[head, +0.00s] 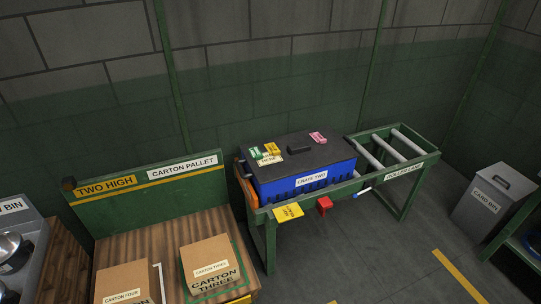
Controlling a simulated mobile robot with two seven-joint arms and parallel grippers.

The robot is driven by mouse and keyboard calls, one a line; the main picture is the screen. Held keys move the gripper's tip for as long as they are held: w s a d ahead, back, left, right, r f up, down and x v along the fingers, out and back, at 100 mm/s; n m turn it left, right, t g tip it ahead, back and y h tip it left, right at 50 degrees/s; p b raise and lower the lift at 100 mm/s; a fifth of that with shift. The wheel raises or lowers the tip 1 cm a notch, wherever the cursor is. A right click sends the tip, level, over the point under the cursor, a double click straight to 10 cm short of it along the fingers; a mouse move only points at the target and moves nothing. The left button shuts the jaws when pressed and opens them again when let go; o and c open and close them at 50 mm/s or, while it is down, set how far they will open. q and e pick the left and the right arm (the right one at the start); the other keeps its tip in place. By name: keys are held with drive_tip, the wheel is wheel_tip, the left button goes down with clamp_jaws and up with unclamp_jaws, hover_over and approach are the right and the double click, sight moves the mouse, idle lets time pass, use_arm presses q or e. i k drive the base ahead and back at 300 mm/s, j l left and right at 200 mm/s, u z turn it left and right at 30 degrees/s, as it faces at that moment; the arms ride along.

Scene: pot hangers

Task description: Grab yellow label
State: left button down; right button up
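A small yellow label block (272,149) lies on the dark lid (305,160) of the blue crate marked CRATE TWO (285,188). It sits beside a green block (256,153) and a cream card (270,159) with print too small to read surely. A pink block (318,138) lies farther right on the lid. A yellow card (288,212) with print also shows at the front edge of the roller lane, below the crate. Neither of my grippers is in view.
The crate stands on the green roller lane (405,168). A black object (298,150) lies on the lid. A red piece (324,204) is at the lane's front. Cartons (209,266) rest on the wooden pallet at left. A grey card bin (490,203) stands right. Floor before the lane is clear.

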sight(272, 148)
drive_tip(key=k+u, duration=0.1)
drive_tip(key=u, duration=1.25)
drive_tip(key=l+u, duration=0.15)
drive_tip(key=u, duration=0.2)
drive_tip(key=l+u, duration=0.15)
drive_tip(key=u, duration=0.2)
drive_tip(key=l+u, duration=0.2)
drive_tip(key=u, duration=0.2)
drive_tip(key=k+l, duration=0.1)
drive_tip(key=l, duration=0.55)
drive_tip(key=k+l, duration=0.1)
drive_tip(key=l, duration=0.5)
drive_tip(key=k+l, duration=0.1)
drive_tip(key=l, duration=0.55)
drive_tip(key=k+l, duration=0.1)
drive_tip(key=l, duration=0.55)
drive_tip(key=k+l, duration=0.1)
drive_tip(key=l, duration=0.55)
drive_tip(key=k+l, duration=0.1)
drive_tip(key=l, duration=0.5)
